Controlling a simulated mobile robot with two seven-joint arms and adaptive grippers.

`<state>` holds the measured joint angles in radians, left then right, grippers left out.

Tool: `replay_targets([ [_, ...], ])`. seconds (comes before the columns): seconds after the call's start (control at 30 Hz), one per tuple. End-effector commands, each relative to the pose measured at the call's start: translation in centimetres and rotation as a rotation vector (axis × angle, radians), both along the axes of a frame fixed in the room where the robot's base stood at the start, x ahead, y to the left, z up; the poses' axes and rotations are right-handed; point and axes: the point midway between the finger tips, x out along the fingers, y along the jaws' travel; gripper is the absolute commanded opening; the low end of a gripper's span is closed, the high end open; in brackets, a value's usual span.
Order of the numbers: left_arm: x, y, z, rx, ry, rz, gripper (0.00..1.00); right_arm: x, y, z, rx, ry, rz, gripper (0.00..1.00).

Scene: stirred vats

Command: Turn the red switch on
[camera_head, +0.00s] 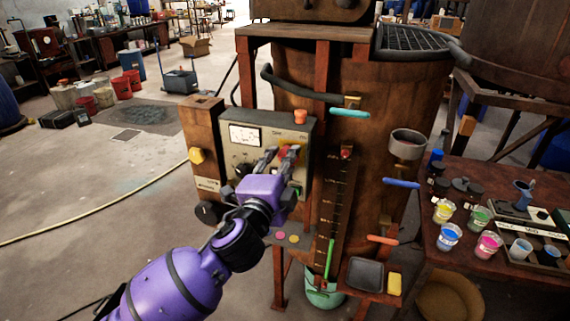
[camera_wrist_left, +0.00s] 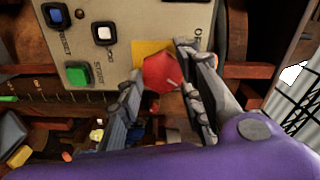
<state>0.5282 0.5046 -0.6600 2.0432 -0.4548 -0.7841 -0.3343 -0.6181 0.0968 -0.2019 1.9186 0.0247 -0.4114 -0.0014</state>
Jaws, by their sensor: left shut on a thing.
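The red switch (camera_wrist_left: 161,73) is a red knob on a yellow plate (camera_wrist_left: 148,47) on the beige control panel (camera_head: 240,157). In the head view the switch is largely hidden behind my gripper; a bit of red (camera_head: 291,151) shows by the fingers. My left gripper (camera_head: 278,157) reaches the panel from the lower left. In the left wrist view its two fingers (camera_wrist_left: 157,66) stand on either side of the red knob and are shut on it. The switch's exact setting cannot be read. My right gripper is in neither view.
A green button (camera_wrist_left: 78,74), a white button (camera_wrist_left: 104,33) and a blue button (camera_wrist_left: 56,15) sit near the switch. The brown vat (camera_head: 375,110) stands right of the panel. A table (camera_head: 455,245) with paint cups is farther right. The floor at left is mostly free.

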Motion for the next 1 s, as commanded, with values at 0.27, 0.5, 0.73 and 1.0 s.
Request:
replay_targets([
  [0.27, -0.02, 0.1, -0.79, 0.156, -0.036, 0.0, 0.07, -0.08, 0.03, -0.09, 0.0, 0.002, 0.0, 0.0],
  [0.5, 0.02, 0.21, -0.85, 0.219, -0.055, 0.002, 0.07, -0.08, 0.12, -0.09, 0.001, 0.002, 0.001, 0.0],
  [0.73, 0.04, 0.26, -0.9, 0.233, -0.058, 0.003, 0.07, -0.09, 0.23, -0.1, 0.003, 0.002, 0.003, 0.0],
  [1.0, 0.06, 0.31, -0.94, 0.233, -0.057, 0.004, 0.34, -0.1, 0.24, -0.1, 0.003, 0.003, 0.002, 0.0],
])
